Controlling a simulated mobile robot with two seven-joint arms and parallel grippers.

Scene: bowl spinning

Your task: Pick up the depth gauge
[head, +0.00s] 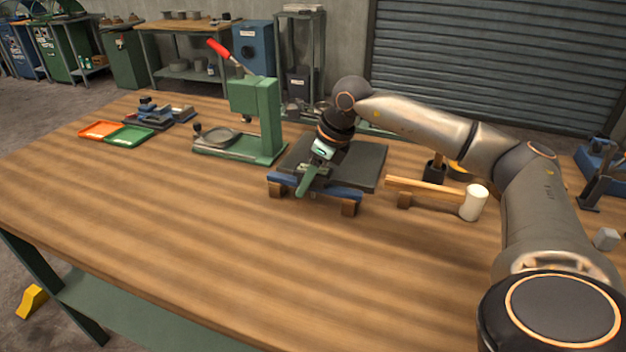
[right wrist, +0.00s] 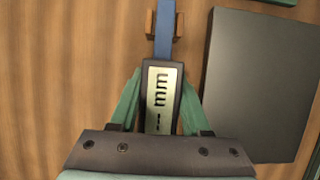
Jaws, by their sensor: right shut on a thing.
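The depth gauge (right wrist: 160,95) appears in the right wrist view as a dark, narrow body with a pale face and dark markings. My right gripper (head: 305,184) has its green fingers on the two sides of this body and is shut on it. In the head view the gripper mostly hides the gauge. A blue bar (head: 343,190) on small wooden blocks runs beneath the gripper. It also shows in the right wrist view (right wrist: 164,28), in line with the gauge; I cannot tell whether they touch. My left gripper is not in view.
A dark flat plate (head: 367,163) lies behind and to the right. A green press (head: 258,105) with a red handle stands to the left. A mallet (head: 473,203) lies to the right. Orange (head: 101,130) and green trays (head: 130,136) are far left. The front of the table is clear.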

